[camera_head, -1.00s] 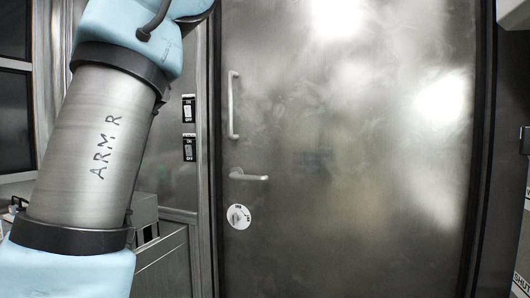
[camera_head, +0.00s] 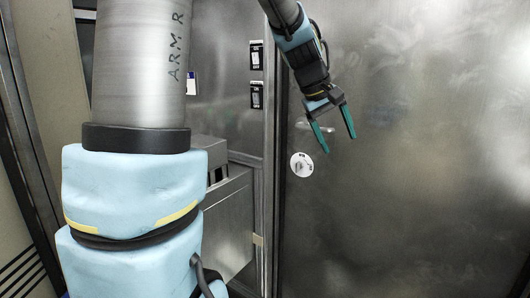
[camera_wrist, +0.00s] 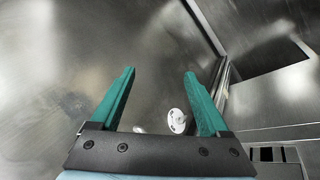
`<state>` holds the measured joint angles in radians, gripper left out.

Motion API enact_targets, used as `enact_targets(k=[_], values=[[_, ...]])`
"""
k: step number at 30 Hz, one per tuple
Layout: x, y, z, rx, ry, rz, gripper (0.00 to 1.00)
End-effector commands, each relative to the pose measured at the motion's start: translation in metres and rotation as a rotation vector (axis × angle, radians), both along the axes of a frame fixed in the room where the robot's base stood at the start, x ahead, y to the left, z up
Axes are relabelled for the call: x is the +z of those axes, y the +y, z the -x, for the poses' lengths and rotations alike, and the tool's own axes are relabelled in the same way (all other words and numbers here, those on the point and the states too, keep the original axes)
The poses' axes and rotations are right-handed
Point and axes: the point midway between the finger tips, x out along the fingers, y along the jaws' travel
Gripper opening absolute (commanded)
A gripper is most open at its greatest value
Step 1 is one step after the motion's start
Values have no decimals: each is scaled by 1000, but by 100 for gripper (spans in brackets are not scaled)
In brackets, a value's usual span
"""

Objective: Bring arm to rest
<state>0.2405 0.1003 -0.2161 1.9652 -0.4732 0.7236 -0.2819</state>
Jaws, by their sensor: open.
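My gripper (camera_head: 336,133) hangs at upper centre in the head view, in front of the metal door (camera_head: 420,170). Its two teal fingers are spread apart with nothing between them. In the wrist view the gripper (camera_wrist: 160,72) also shows open and empty, with the door's brushed metal behind it. My arm, marked "ARM R", rises at the left of the head view and bends down to the gripper. The gripper overlaps the area of the door handle (camera_head: 312,127), which is partly hidden; whether they touch I cannot tell.
A round white lock plate (camera_head: 301,164) sits on the door below the gripper. Two switches (camera_head: 257,95) are on the wall panel left of the door. A metal cabinet (camera_head: 233,220) stands behind my arm. The door's right part is unobstructed.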

Motion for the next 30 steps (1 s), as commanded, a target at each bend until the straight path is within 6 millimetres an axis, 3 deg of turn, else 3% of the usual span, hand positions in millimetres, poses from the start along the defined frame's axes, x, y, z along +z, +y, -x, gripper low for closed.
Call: enact_targets(k=[1,6,9,12,18,30], values=[[-19,33,4,4,-4,-68,79],[-78,135,34,-41,-17,-281,79],[-104,184,62,-88,-9,-378,79],[-123,217,89,-137,5,-443,79],[-138,245,117,-191,18,-495,79],[-139,245,118,-194,19,-497,79]])
